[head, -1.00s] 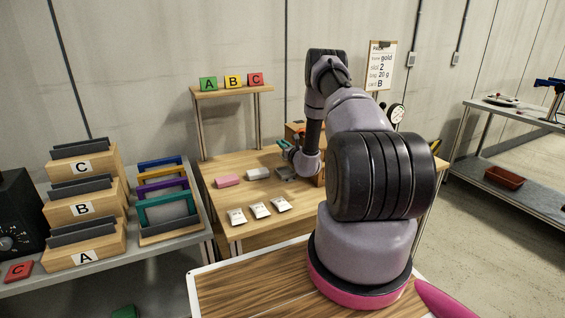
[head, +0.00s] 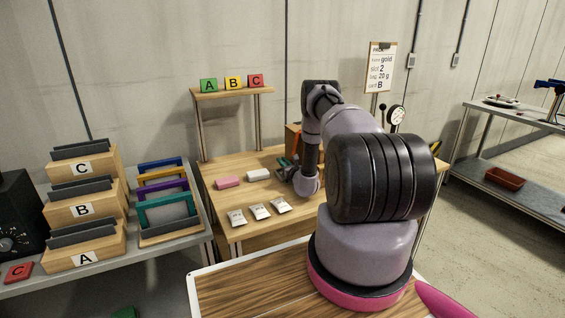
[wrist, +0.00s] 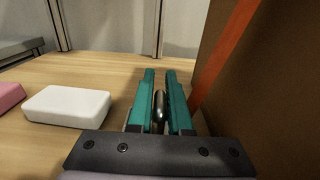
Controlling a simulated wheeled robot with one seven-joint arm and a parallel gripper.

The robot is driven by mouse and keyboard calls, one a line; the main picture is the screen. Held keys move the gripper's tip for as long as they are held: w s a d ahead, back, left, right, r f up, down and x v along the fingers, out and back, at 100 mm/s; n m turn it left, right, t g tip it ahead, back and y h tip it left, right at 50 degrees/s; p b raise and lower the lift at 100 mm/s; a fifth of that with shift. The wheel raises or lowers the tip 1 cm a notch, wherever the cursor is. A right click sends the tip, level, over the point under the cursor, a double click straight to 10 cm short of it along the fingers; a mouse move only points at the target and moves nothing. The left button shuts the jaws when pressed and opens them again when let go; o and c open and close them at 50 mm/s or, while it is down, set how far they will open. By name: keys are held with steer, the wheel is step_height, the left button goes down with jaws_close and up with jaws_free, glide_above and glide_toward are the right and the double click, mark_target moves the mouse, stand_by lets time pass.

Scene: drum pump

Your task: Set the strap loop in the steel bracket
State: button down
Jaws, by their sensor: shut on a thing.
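My gripper (wrist: 160,90) has teal fingers, closed on a small dark, shiny metal piece (wrist: 159,106), which I take for the strap loop. It also shows low over the wooden table in the head view (head: 285,163). An orange strap (wrist: 222,58) slants down along the brown box on the right to the right finger. It shows as a thin orange strip in the head view (head: 296,142). Most of the loop is hidden between the fingers. I cannot make out the steel bracket in either view.
The brown box (wrist: 268,95) stands close on the right of my gripper. A white block (wrist: 68,104) and a pink block (wrist: 8,95) lie to the left. Several white packets (head: 260,211) lie nearer on the table (head: 215,200). Tabletop beyond the fingers is clear.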

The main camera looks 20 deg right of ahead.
steer(key=c, duration=0.8)
jaws_free()
steer(key=shift+c, duration=0.2)
